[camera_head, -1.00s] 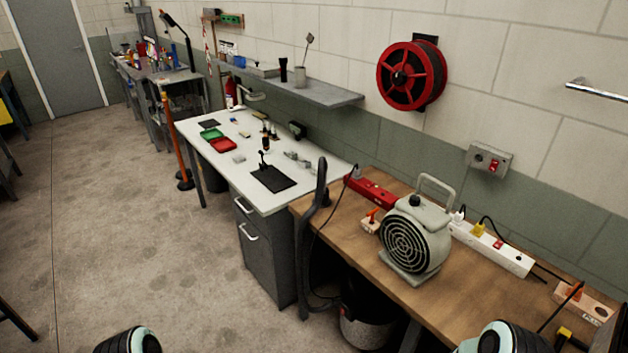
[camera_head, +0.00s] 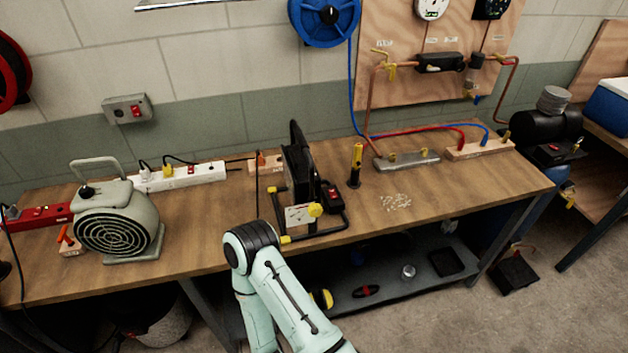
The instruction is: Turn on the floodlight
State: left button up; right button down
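A black floodlight (camera_head: 297,160) stands upright on the wooden bench, on a tubular stand with yellow feet and a yellow knob (camera_head: 315,210). It is seen edge-on, and I cannot tell whether it is lit. A small black box with a red switch (camera_head: 332,196) is beside its right side. A jointed part of my arm (camera_head: 250,245) rises in front of the bench just below the stand. Neither gripper shows.
A wall switch box (camera_head: 127,109) hangs above. A yellow-and-black tool (camera_head: 355,166) stands right of the floodlight. Bare bench (camera_head: 455,185) lies farther right.

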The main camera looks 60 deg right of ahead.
aim_at(332, 195)
jog(key=z, duration=2.05)
